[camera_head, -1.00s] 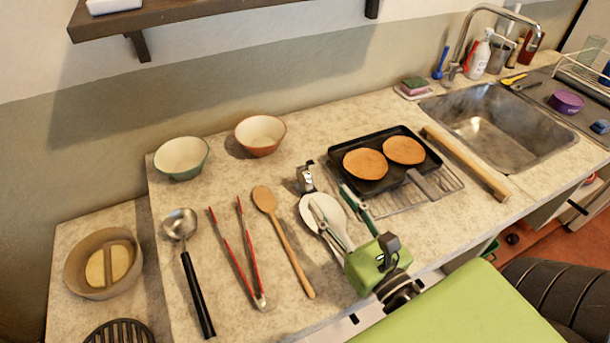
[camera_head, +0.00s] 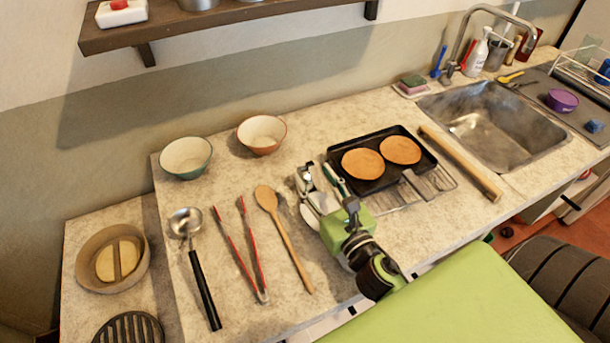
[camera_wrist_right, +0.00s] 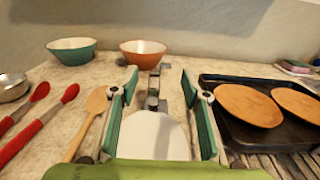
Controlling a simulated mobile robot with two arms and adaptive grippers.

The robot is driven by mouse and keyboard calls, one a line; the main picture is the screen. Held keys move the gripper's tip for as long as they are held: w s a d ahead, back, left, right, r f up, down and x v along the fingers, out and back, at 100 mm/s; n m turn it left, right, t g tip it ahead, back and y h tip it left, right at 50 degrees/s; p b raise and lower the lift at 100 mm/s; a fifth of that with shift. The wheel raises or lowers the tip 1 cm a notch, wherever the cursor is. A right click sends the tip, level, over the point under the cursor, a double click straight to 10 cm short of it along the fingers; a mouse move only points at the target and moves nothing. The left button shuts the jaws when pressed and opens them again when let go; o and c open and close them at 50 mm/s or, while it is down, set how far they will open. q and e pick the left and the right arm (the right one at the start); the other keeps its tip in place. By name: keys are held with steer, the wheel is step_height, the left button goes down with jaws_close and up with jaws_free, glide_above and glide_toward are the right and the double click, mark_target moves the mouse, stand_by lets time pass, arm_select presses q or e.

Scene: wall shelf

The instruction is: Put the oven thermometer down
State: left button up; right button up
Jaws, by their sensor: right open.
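A small upright metallic object, which looks like the oven thermometer (camera_head: 301,183), stands on the counter between the orange bowl and a white spoon rest (camera_head: 313,214). In the right wrist view the thermometer (camera_wrist_right: 153,92) stands between and beyond the spread fingers, with the white spoon rest (camera_wrist_right: 152,138) nearer. My right gripper (camera_head: 322,180) is open and low over the counter; its fingers (camera_wrist_right: 158,80) show clear room on both sides of the thermometer. Whether a finger touches it cannot be told. My left gripper is not in view.
A black tray with two round flat cakes (camera_head: 362,164) sits on a wire rack close to the right of the gripper. A wooden spoon (camera_head: 285,238), red tongs (camera_head: 240,255) and a ladle (camera_head: 203,290) lie left. Two bowls (camera_head: 261,135) stand behind. A shelf (camera_head: 220,20) hangs above.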

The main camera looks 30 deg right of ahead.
mark_target(309, 168)
steer(key=w+p, duration=0.1)
steer(key=w, duration=0.2)
steer(key=shift+w+d+r, duration=0.1)
steer(key=shift+w+r, duration=0.05)
steer(key=shift+w, duration=0.7)
jaws_close()
